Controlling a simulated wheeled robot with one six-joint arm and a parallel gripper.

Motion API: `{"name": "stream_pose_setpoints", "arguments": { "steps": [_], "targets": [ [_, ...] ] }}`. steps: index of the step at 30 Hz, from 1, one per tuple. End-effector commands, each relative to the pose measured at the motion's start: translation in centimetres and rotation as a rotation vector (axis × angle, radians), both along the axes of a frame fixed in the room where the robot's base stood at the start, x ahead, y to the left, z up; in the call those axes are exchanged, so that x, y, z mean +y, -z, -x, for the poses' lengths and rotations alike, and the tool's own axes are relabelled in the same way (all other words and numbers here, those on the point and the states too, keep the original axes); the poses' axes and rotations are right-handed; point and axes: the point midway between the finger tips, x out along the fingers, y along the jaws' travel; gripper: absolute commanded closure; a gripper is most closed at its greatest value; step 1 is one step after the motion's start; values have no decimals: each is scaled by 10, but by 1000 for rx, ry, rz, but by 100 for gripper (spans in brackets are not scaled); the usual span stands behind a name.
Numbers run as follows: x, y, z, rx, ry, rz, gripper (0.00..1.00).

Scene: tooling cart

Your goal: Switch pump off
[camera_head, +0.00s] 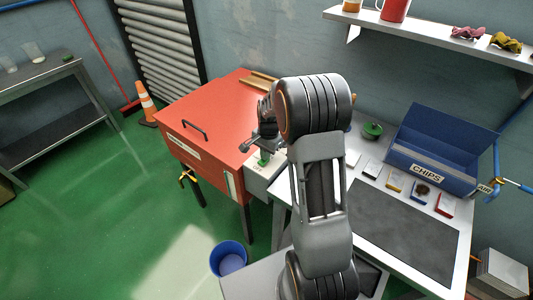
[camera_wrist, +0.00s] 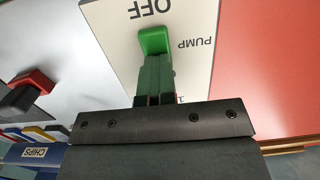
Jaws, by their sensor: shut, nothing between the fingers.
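The pump switch (camera_wrist: 155,42) has a green handle on a cream plate (camera_wrist: 112,32). In the wrist view the plate reads "OFF" and "PUMP" upside down, and the green end lies close to "OFF". A further label lower on the plate is mostly hidden. The head view shows the green switch (camera_head: 263,158) small, beside the orange cabinet. My gripper (camera_head: 264,141) is shut and empty, right at the switch. In the wrist view my gripper (camera_wrist: 154,98) overlaps the handle's lower part; I cannot tell whether they touch.
A red and black part (camera_wrist: 28,90) is left of the plate in the wrist view. The orange cabinet (camera_head: 215,115) stands left of my arm. A blue "CHIPS" bin (camera_head: 430,165), small coloured trays and a green-lidded item (camera_head: 372,130) are on the right bench. Green floor is open at left.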

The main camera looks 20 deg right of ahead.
Motion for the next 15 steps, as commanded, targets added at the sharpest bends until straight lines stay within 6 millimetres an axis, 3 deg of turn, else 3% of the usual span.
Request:
{"name": "stream_pose_setpoints", "arguments": {
  "steps": [1,15],
  "targets": [
    [-2,12,5,16,-2,3,100],
    [5,10,8,16,-2,3,100]
  ]
}}
